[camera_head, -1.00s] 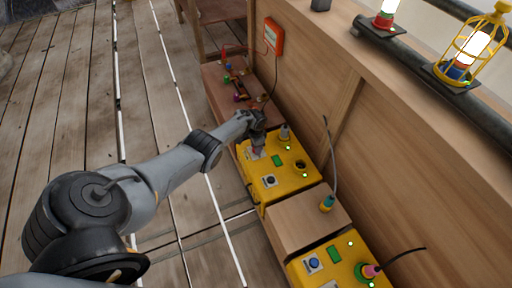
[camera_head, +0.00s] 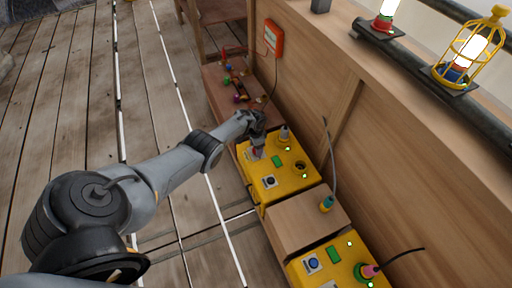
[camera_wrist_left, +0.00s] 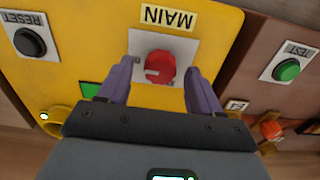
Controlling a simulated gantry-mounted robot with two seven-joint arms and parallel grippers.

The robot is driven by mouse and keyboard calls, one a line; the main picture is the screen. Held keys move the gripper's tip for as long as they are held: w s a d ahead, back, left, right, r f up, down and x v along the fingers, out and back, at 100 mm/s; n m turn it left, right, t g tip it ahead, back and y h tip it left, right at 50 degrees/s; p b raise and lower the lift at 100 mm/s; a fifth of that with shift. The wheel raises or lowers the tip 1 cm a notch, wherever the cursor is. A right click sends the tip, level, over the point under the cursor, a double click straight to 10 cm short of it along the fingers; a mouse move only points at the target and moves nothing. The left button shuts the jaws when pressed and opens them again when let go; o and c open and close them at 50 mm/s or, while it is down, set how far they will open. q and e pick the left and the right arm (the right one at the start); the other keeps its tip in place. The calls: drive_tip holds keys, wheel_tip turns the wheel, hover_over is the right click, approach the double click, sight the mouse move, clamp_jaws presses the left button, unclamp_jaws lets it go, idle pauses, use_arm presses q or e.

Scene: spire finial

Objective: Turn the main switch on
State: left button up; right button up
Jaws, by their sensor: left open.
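The main switch (camera_wrist_left: 160,67) is a red rotary knob on a white plate, under a MAIN label (camera_wrist_left: 168,18) that appears upside down in the left wrist view. It sits on the yellow control box (camera_head: 283,186), and in the head view my gripper partly covers it. My left gripper (camera_wrist_left: 162,75) is open, with one purple finger on each side of the knob; visible gaps separate them from it. In the head view my left gripper (camera_head: 258,146) is over the box's far left corner. My right gripper is not in view.
A black RESET button (camera_wrist_left: 30,42) and a green TEST button (camera_wrist_left: 287,70) lie on either side. A grey plug (camera_head: 284,133) stands on the box near the wooden wall. A second yellow box (camera_head: 330,262) is nearer, beyond a wooden block (camera_head: 300,220).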

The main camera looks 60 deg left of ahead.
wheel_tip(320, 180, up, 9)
drive_tip(key=p, duration=0.8)
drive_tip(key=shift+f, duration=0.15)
